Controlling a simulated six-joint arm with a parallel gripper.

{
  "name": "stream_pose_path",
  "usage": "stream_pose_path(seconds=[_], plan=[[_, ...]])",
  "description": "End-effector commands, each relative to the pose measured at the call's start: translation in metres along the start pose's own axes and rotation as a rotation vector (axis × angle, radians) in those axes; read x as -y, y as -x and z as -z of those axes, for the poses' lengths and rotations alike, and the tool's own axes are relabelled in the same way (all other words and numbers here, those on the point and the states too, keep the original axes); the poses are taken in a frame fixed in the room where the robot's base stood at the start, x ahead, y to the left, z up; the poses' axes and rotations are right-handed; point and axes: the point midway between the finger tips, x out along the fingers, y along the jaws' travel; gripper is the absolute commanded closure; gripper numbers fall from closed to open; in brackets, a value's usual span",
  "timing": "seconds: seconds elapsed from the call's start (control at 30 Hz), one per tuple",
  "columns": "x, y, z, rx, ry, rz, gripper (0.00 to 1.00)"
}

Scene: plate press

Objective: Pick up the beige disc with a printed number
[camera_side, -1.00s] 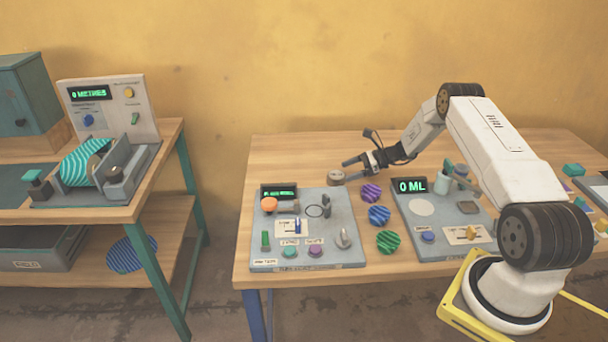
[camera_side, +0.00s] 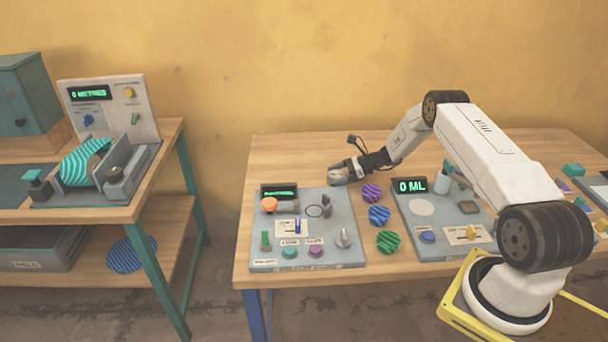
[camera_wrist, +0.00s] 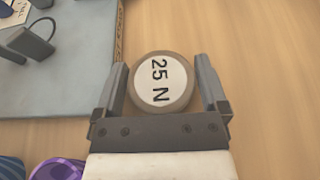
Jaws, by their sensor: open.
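The beige disc (camera_wrist: 160,82) shows in the wrist view with "25 N" printed on its pale top. It stands on the wooden table beside the grey panel's edge. My gripper (camera_wrist: 162,80) is open, with one finger on each side of the disc. A narrow gap seems to show at each finger; whether either finger touches is hard to tell. In the side view my gripper (camera_side: 345,172) is low over the table behind the left panel, and the disc is mostly hidden by the fingers.
Bare table (camera_wrist: 270,90) lies right of the disc in the wrist view.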

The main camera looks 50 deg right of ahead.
Motion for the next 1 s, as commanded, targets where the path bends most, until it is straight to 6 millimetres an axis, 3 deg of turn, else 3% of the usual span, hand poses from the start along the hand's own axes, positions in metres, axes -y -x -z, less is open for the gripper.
stream_pose_path(seconds=[0.03,0.27,0.67,1.0], plan=[[0.000,0.000,0.000,0.000,0.000,0.000,0.14],[0.000,0.000,0.000,0.000,0.000,0.000,0.87],[0.001,0.002,-0.004,0.001,0.002,0.001,0.88],[0.001,0.011,-0.028,0.001,0.003,0.002,0.88]])
